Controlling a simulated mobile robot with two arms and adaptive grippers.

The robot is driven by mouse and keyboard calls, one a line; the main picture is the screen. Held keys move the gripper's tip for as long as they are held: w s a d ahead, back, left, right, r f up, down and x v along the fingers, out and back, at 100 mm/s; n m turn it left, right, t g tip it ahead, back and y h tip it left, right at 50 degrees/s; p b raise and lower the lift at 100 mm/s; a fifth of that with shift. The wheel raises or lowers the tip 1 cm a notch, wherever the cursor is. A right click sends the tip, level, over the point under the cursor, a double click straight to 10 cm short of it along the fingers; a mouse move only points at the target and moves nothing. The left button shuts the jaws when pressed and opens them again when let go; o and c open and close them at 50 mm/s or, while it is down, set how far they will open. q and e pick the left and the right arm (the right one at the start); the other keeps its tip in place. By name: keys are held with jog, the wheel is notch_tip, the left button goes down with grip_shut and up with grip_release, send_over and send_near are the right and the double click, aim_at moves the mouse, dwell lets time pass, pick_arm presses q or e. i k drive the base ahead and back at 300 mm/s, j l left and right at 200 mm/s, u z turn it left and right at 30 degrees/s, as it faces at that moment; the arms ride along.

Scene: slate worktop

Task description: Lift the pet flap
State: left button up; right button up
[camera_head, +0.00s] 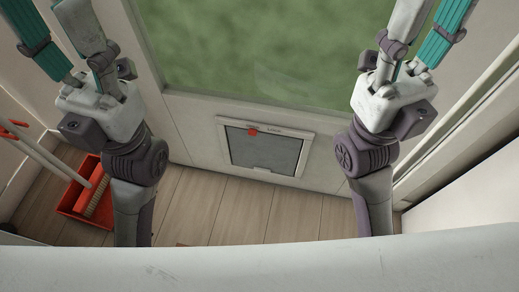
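The pet flap (266,154) is a grey panel in a pale frame (303,150), low in a white door with a large window. It hangs down and looks closed. A small red tab (253,131) sits at its upper edge, left of the middle. My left gripper (54,20) is at the upper left with teal-padded fingers apart. My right gripper (432,18) is at the upper right, its fingers also apart. Both point up the picture, look empty, and are well away from the flap. Their fingertips are cut off by the top edge.
A red dustpan (77,212) with a brush lies on the wooden floor (240,215) at the left; red-ended pale handles (30,145) lean nearby. White walls close in on both sides. The floor before the flap is clear. A pale band, probably my own body, crosses the bottom.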

aim_at(268, 154)
jog(key=k+j+u, duration=0.35)
jog(key=j, duration=0.25)
jog(key=k+j+u, duration=0.2)
jog(key=k+j, duration=0.05)
jog(key=j, duration=0.1)
